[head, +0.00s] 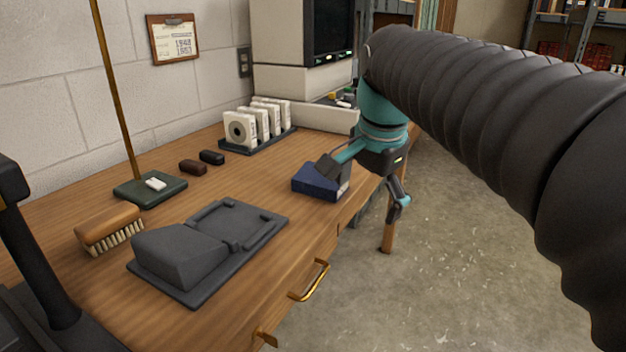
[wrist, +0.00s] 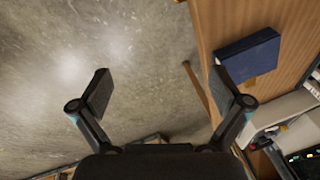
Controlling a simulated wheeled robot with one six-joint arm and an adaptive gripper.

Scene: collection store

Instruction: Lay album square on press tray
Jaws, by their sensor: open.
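The album (head: 318,184) is a dark blue, thick book lying flat near the front edge of the desk. It also shows at the upper right of the wrist view (wrist: 248,52). The press tray (head: 243,220) is a dark grey plate with a raised square frame and a sloped block at its left end; it lies left of the album, apart from it. My gripper (head: 365,186) is open and empty at the desk edge. One finger overlaps the album in the picture; the other hangs out over the floor. Whether the finger touches the album I cannot tell.
Behind the press tray are a brush (head: 108,227), a green-based stand with a tall rod (head: 150,190) and two small dark blocks (head: 193,167). A rack of white reel boxes (head: 256,128) and a monitor (head: 305,45) stand farther back. Bare wood separates album and tray.

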